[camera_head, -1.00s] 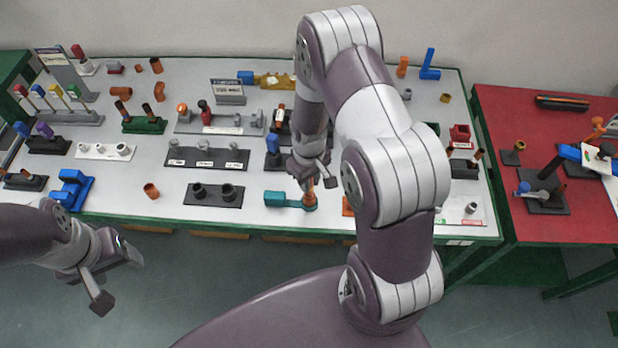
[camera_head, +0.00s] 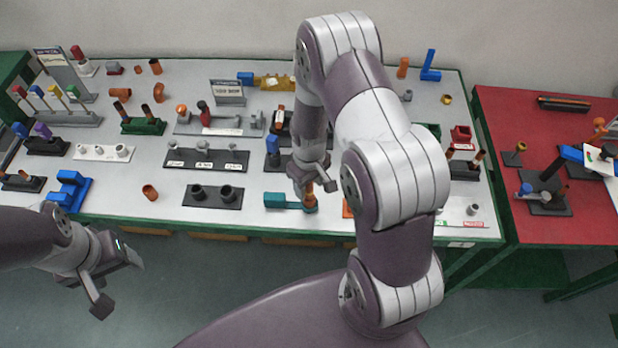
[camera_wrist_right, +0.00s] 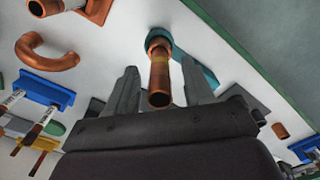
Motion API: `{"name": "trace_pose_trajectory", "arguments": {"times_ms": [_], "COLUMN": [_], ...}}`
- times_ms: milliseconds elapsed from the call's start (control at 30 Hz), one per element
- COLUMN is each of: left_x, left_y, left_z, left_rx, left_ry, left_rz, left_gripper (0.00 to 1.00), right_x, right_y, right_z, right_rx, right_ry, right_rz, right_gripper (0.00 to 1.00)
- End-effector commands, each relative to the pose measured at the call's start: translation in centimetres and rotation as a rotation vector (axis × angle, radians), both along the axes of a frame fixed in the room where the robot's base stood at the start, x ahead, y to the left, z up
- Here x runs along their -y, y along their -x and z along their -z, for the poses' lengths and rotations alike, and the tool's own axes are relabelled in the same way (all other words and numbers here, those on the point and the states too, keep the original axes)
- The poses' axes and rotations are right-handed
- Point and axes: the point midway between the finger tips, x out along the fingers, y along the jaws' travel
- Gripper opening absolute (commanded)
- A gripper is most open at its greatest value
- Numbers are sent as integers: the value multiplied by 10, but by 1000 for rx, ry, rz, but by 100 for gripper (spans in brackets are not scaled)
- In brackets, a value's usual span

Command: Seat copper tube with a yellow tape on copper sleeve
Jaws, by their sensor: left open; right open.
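A copper tube (camera_wrist_right: 159,83) with a yellow tape band stands at a copper sleeve (camera_wrist_right: 158,38) in the right wrist view. Whether it is fully seated I cannot tell. The teal holder (camera_head: 283,200) lies at the table's front edge, with the copper piece (camera_head: 310,202) at its right end; it also shows in the right wrist view (camera_wrist_right: 207,76). My right gripper (camera_head: 318,184) is open, its fingers on either side of the tube in the wrist view (camera_wrist_right: 160,80), with gaps visible. My left gripper (camera_head: 116,283) is open and empty, in front of the table.
A black holder with two dark sockets (camera_head: 213,196) stands left of the teal holder. A loose copper fitting (camera_head: 150,192) and a blue block (camera_head: 70,190) are further left. An orange piece (camera_head: 347,208) is close on the right. A red table (camera_head: 555,230) stands at the right.

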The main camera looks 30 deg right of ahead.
Motion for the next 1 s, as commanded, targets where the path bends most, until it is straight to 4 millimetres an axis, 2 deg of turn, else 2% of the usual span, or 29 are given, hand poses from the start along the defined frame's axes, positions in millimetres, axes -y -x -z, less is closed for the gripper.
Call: {"name": "trace_pose_trajectory", "arguments": {"times_ms": [167, 400, 533, 700, 1000], "left_x": [0, 0, 0, 0, 0], "left_y": [0, 0, 0, 0, 0], "left_z": [5, 11, 13, 14, 13], "left_rx": [0, 0, 0, 0, 0], "left_ry": [0, 0, 0, 0, 0], "left_rz": [0, 0, 0, 0, 0], "left_gripper": [64, 64, 64, 64, 64], "right_x": [0, 0, 0, 0, 0], "right_y": [-2, -2, -1, 0, 0], "right_z": [-28, -88, -112, -125, -125], "right_rx": [7, 8, 5, 2, 1], "right_ry": [2, 1, 1, 1, 1], "right_rz": [0, 0, 0, 0, 0], "right_gripper": [52, 52, 52, 52, 52]}}
